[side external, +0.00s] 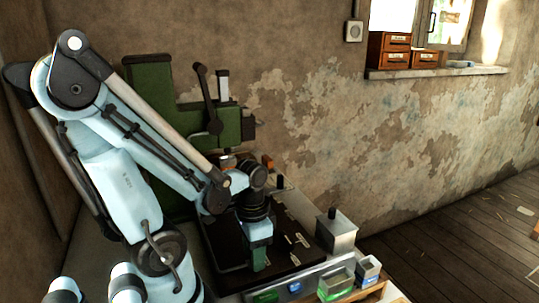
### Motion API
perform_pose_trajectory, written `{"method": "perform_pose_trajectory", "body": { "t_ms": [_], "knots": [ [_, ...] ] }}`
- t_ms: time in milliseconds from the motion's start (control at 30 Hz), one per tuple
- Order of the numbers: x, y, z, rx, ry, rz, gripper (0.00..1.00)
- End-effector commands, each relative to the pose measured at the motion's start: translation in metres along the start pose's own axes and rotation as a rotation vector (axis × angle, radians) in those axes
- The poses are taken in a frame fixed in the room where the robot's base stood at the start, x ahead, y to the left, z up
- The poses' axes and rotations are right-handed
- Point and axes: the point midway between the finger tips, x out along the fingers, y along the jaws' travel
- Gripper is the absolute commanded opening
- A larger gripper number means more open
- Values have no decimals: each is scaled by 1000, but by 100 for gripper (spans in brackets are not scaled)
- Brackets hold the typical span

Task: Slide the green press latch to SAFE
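The green press (165,115) stands against the wall behind my arm, with a dark ball-ended lever (207,95) on its upper right. My arm hides much of its front. My gripper (260,262) points down over the front of the dark base plate (228,248). A green piece shows at its lower end; I cannot tell whether this is a fingertip, the latch or something held. The finger gap is too small and turned away to read. I cannot make out the latch or a SAFE mark for certain. Small pale labels (303,240) lie on the plate.
A grey box with a dark knob (337,232) stands right of the plate. A green-lit bin (335,285) and a small grey bin (367,270) sit at the front right. Blue (295,287) and green (265,297) pieces line the front edge. Wooden drawers (390,50) are on the windowsill.

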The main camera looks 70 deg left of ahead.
Motion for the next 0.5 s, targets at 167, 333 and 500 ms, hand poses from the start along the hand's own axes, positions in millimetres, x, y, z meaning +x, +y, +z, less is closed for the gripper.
{"method": "perform_pose_trajectory", "body": {
  "t_ms": [167,333,500],
  "knots": [
    [0,0,0,0,0,0,14],
    [0,0,0,0,0,0,3],
    [0,-5,0,-1,0,0,3]
  ]
}}
